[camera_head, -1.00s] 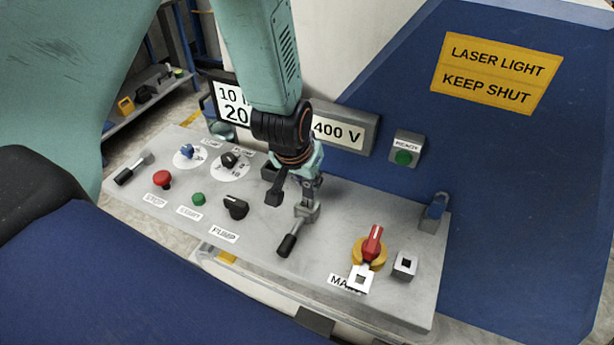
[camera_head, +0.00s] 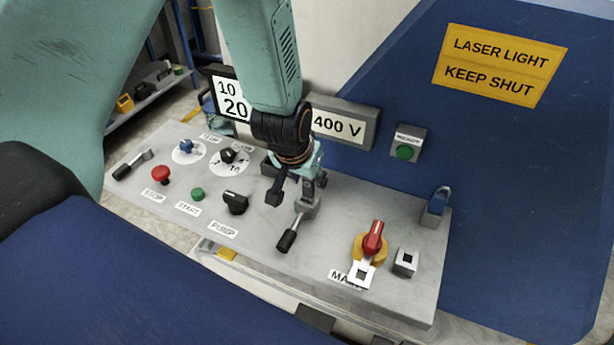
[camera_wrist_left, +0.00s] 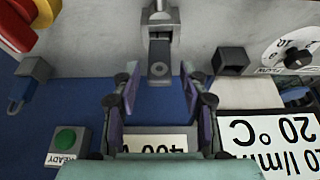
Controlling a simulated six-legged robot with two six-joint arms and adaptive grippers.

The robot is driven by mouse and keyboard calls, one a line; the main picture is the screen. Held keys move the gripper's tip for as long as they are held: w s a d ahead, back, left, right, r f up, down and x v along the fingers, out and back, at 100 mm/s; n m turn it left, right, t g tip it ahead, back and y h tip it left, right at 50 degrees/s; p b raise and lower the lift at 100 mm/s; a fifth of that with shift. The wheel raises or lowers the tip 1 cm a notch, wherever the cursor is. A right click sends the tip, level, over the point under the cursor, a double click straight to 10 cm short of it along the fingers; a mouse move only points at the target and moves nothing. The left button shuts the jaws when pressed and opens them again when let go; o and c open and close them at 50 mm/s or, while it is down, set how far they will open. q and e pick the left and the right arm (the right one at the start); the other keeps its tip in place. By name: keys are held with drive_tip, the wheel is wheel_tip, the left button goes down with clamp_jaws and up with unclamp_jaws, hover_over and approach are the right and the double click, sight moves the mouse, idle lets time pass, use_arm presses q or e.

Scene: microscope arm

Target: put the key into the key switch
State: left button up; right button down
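My left gripper (camera_head: 310,190) is above the panel, just over the grey bracket of a black-handled lever (camera_head: 288,240). In the left wrist view its two fingers (camera_wrist_left: 160,98) are apart. A dark grey piece with a ring mark (camera_wrist_left: 159,68) shows between them; I cannot tell whether they touch it. I cannot identify the key or key switch with certainty. A blue piece sits in a grey holder (camera_head: 436,207) at the panel's right; the holder also shows in the left wrist view (camera_wrist_left: 36,68). A blue knob (camera_head: 186,146) stands on a white dial. My right gripper is not in view.
The sloping grey panel (camera_head: 330,265) carries a red and yellow main switch (camera_head: 372,240), a grey box with a dark square opening (camera_head: 405,262), a red button (camera_head: 161,174) and a black pump knob (camera_head: 235,202). The 400 V display (camera_head: 340,127) stands close behind my gripper.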

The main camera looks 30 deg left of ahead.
use_arm(q)
drive_tip(key=shift+o, duration=0.2)
drive_tip(key=v, duration=0.7)
drive_tip(key=shift+r, duration=0.3)
drive_tip(key=shift+s, duration=0.15)
idle(0.4)
